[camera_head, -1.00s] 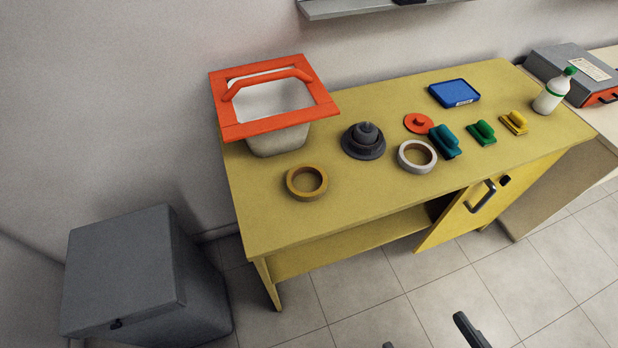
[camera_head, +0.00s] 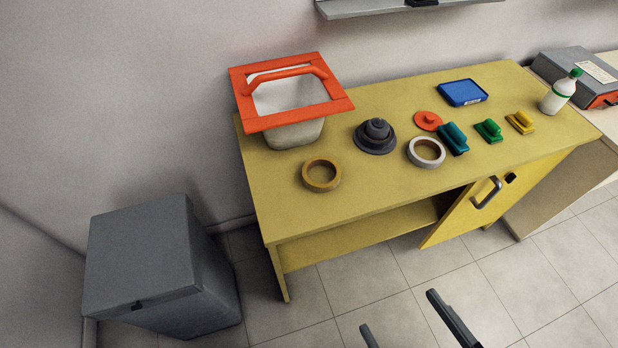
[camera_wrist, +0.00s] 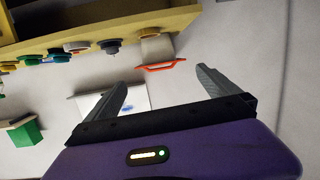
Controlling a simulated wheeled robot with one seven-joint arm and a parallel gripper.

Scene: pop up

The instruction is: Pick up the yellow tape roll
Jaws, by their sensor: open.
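The yellow tape roll (camera_head: 322,187) lies flat on the left part of the yellow table (camera_head: 283,215), near its front edge, below the red-framed white bin. My gripper (camera_head: 400,315) is open and empty, low in front of the table, over the floor. It is apart from the roll, to its right and nearer the camera. In the wrist view my two fingers (camera_wrist: 161,77) are spread with nothing between them.
A red-framed bin (camera_head: 292,136), a dark round stacked object (camera_head: 376,148) and a white tape roll (camera_head: 427,163) stand near the yellow roll. A yellow cabinet door (camera_head: 472,215) hangs open at the front. A grey box (camera_head: 140,255) stands left on the floor.

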